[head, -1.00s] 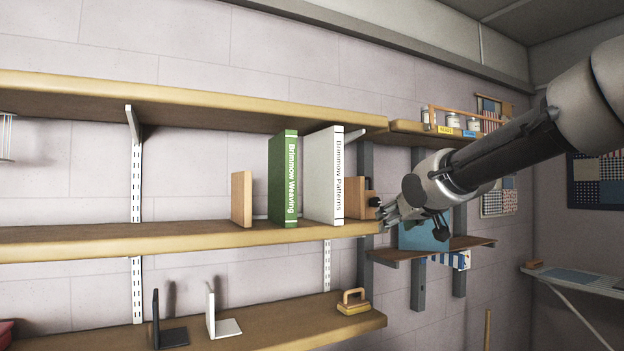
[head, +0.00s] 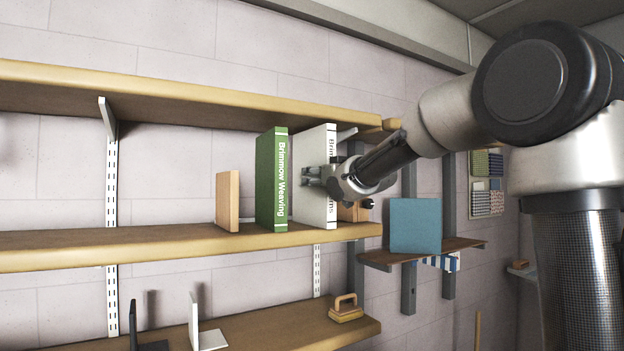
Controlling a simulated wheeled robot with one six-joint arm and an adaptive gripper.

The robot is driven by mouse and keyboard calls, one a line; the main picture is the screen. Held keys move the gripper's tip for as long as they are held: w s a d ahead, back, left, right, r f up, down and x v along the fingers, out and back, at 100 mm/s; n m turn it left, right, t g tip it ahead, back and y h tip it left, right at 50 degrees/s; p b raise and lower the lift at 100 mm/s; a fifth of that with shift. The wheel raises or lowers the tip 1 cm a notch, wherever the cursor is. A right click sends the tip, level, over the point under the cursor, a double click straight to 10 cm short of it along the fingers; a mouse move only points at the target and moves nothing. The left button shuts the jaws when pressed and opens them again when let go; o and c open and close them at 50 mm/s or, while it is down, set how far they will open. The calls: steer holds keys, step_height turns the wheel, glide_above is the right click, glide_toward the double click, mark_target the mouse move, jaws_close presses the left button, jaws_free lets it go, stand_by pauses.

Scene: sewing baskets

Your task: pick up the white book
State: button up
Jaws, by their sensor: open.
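The white book (head: 313,160) stands upright on the middle shelf, its spine facing out. Its title is partly hidden behind my gripper. My gripper (head: 308,177) is open and reaches in from the right, in front of the white book's spine at about mid-height. I cannot tell whether the fingers touch the book or sit around it.
A green book (head: 272,180) stands just left of the white one, with a wooden block (head: 228,201) further left. A wooden object (head: 350,212) sits right of the white book. The upper shelf (head: 200,96) runs close above the books.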

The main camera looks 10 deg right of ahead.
jaws_close()
steer(key=shift+r, duration=0.2)
stand_by(0.3)
